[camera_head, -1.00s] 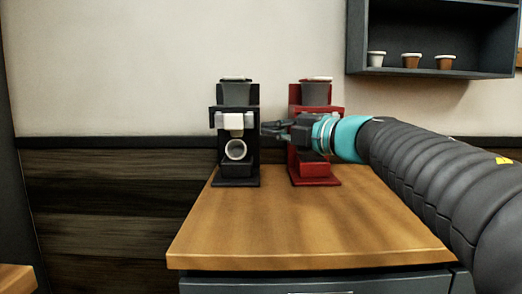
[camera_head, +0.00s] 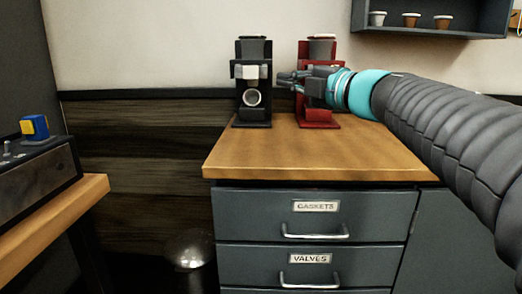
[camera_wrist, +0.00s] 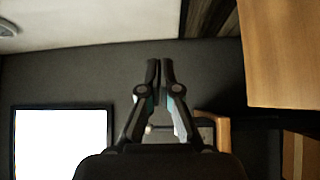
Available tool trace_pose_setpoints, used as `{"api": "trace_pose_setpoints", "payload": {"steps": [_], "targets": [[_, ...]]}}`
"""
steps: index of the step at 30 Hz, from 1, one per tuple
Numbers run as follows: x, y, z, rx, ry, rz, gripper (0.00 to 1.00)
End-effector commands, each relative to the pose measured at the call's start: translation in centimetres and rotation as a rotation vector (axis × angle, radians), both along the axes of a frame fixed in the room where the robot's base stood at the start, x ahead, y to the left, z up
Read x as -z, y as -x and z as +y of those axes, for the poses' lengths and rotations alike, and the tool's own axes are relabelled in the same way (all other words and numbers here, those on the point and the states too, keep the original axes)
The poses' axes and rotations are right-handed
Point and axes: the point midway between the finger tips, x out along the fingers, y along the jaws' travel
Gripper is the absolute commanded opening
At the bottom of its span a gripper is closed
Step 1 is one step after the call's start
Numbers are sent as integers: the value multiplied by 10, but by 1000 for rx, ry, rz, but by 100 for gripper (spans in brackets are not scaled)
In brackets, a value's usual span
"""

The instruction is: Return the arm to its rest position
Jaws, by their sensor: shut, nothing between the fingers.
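My gripper (camera_head: 284,80) is at the end of my arm, which reaches in from the right in the head view. It points left, in front of the red brewer (camera_head: 319,117) and just right of the black brewer (camera_head: 252,112). Part of the red brewer is hidden behind it. In the wrist view my gripper (camera_wrist: 160,68) has its fingers together with nothing between them. Both brewers stand upright at the back of the wooden counter (camera_head: 290,155).
Drawers labelled GASKETS (camera_head: 316,207) and VALVES (camera_head: 310,259) are shut below the counter. A wall shelf (camera_head: 470,28) with several small pots is at upper right. At left, a side table (camera_head: 60,208) carries a dark device (camera_head: 38,170) and a blue-yellow block (camera_head: 35,127). The counter's front is clear.

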Motion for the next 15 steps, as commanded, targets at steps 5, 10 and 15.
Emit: {"api": "trace_pose_setpoints", "payload": {"steps": [5,10,15], "targets": [[-5,0,-17,95,-91,5,0],[-4,2,-36,210,-206,29,0],[8,10,-66,370,-364,86,0]]}}
